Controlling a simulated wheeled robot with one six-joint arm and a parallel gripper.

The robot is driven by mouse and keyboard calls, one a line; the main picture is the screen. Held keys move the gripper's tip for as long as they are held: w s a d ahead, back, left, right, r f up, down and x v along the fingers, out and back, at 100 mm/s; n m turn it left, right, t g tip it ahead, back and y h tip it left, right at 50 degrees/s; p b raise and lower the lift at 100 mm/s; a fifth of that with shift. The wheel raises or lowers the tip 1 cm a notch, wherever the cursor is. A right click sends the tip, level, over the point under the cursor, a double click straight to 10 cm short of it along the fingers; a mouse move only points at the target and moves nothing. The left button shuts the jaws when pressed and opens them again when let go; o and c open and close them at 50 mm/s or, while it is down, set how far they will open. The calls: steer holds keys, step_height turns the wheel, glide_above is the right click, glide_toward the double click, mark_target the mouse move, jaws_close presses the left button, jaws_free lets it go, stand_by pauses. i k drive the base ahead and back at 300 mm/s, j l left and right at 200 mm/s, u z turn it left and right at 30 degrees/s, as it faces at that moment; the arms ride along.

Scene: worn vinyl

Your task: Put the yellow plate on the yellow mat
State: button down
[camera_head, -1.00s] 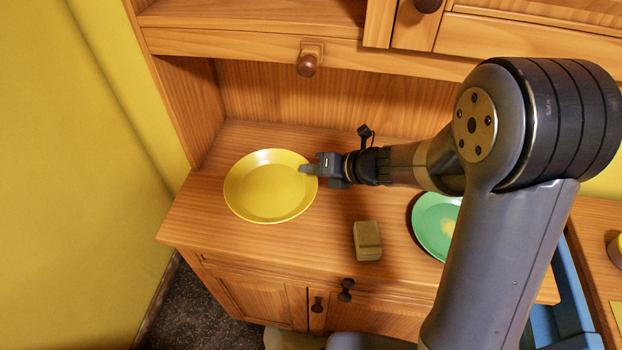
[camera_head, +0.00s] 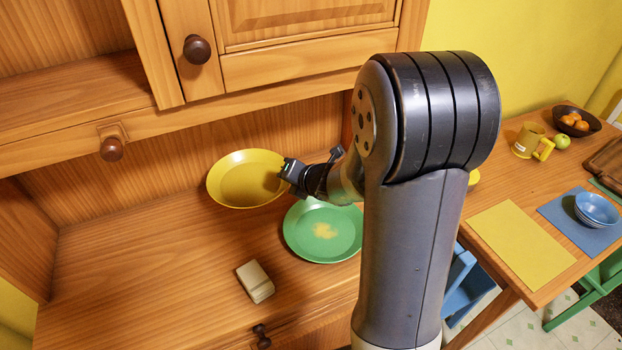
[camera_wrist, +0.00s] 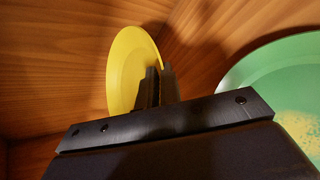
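The yellow plate (camera_head: 240,180) is held at its right rim by my gripper (camera_head: 285,176), above the wooden sideboard top. In the wrist view the plate (camera_wrist: 127,70) is seen nearly edge-on, with the dark fingers (camera_wrist: 155,88) closed on its rim. The yellow mat (camera_head: 520,247) lies flat on the wooden table at the right, and its visible surface is bare. My arm stands between the held plate and the table in the head view.
A green plate (camera_head: 322,232) with a yellowish patch and a small tan block (camera_head: 255,281) rest on the sideboard. The table also holds a yellow mug (camera_head: 528,141), a green apple (camera_head: 562,142), a dark fruit bowl (camera_head: 577,122) and blue bowls (camera_head: 596,209) on a blue mat (camera_head: 572,222).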

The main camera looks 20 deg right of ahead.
mark_target(527, 246)
steer(key=k+l+z, duration=0.15)
steer(key=k, duration=0.5)
steer(key=z, duration=1.45)
steer(key=i+l+z, duration=0.25)
steer(key=i, duration=0.2)
steer(key=i+l+z, duration=0.25)
steer(key=i, duration=0.2)
steer(key=j, duration=0.1)
